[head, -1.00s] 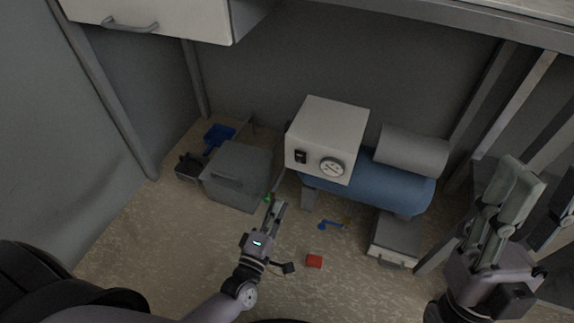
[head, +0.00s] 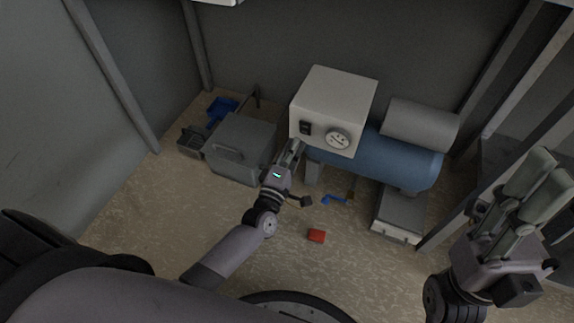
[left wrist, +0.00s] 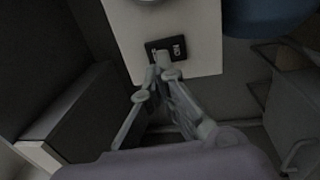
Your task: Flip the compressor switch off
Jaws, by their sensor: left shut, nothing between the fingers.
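The compressor has a white control box (head: 333,105) on a blue tank (head: 385,160). The black switch (head: 306,128) is on the box's front, left of a round gauge (head: 338,139). My left gripper (head: 296,146) is shut and empty, its fingertips just below the switch in the head view. The left wrist view shows the switch (left wrist: 178,48) on the white face, with the fingertips (left wrist: 163,70) at its lower edge and partly over it. I cannot tell whether they touch it. My right gripper (head: 535,185) is at the far right, away from the compressor; its opening is unclear.
A grey toolbox (head: 240,150) stands left of my left gripper, with a blue item (head: 221,108) behind it. A red block (head: 316,236) and a small blue item (head: 333,199) lie on the floor. A grey drawer box (head: 400,216) is below the tank.

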